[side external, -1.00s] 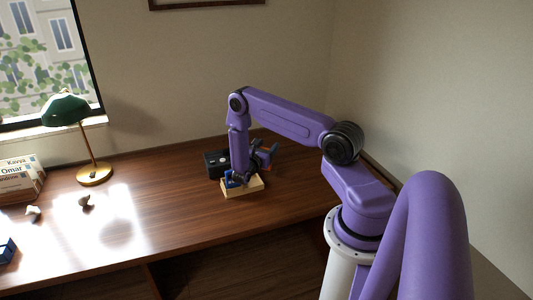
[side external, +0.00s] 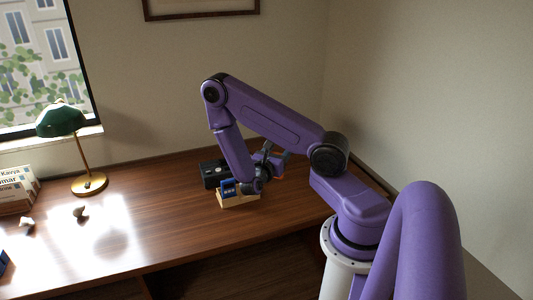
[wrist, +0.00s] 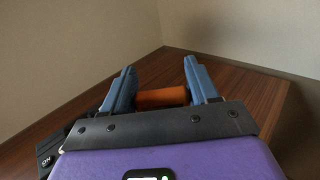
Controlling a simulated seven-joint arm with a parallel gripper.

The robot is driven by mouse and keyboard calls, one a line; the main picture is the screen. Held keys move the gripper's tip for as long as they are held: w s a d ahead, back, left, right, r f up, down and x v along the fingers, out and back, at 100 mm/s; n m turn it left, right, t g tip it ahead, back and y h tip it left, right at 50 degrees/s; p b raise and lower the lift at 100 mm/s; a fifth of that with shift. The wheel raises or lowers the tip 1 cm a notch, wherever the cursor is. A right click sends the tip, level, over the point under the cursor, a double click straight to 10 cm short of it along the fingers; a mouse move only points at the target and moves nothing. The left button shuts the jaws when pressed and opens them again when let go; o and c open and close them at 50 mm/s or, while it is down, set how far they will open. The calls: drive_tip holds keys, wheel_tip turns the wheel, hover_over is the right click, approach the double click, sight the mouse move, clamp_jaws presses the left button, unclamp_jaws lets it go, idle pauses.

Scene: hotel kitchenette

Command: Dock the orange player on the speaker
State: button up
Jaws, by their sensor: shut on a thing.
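The orange player (wrist: 162,98) is between the two blue-grey fingers of my gripper (wrist: 160,80) in the wrist view. The gripper is shut on it. The speaker stands on the desk, partly hidden behind my arm and a wooden stand. A black edge marked "ON" (wrist: 47,160), likely the speaker, shows at the lower left of the wrist view.
A pale wooden stand (side external: 240,201) holding a blue player (side external: 228,188) is in front of the speaker. The wall is close behind. A green lamp (side external: 62,120), books (side external: 16,190) and small pale objects (side external: 80,212) are at the left. The desk's middle is clear.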

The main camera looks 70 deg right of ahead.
drive_tip(key=w+d+r+n+t+y, duration=0.1)
drive_tip(key=w+r+n+t+y, duration=0.15)
drive_tip(key=w+n+t, duration=0.45)
drive_tip(key=w+d+r+n+t+y, duration=0.2)
drive_tip(key=w+t+y, duration=0.1)
drive_tip(key=w+t, duration=0.4)
drive_tip(key=shift+g, duration=0.6)
drive_tip(key=shift+w+d+f, duration=1.2)
drive_tip(key=shift+w+f, duration=0.9)
drive_tip(key=shift+f, duration=0.05)
drive_tip(key=shift+w+d+f, duration=1.25)
drive_tip(key=shift+w+f, duration=0.85)
drive_tip(key=shift+f, duration=0.1)
drive_tip(key=shift+w+d+f, duration=1.2)
drive_tip(key=shift+w+f, duration=0.9)
drive_tip(key=shift+f, duration=0.05)
drive_tip(key=shift+f, duration=0.1)
drive_tip(key=o, duration=1.2)
